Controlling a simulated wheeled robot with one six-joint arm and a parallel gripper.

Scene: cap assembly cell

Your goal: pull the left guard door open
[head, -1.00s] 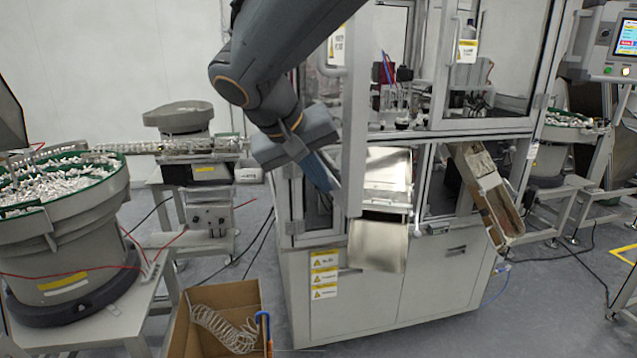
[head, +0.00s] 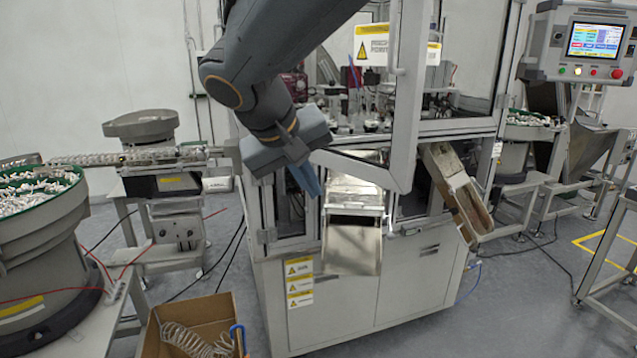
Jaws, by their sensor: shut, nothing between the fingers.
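The left guard door (head: 405,110) is a grey-framed clear panel on the machine's front. It stands partly open, its free upright edge out towards me and its outer face turned to me at a slant. A yellow and white warning label (head: 375,48) and a pale handle (head: 398,45) are near that edge. My gripper (head: 309,183) is shut and empty, pointing down in front of the machine's left side, left of the door's free edge and apart from it. My arm hides the door's hinge side.
A metal chute (head: 352,250) sticks out below the door, and a second chute (head: 455,190) is to its right. An open cardboard box (head: 205,310) is on the floor. A bowl feeder (head: 40,250) stands left, a control panel (head: 575,45) right.

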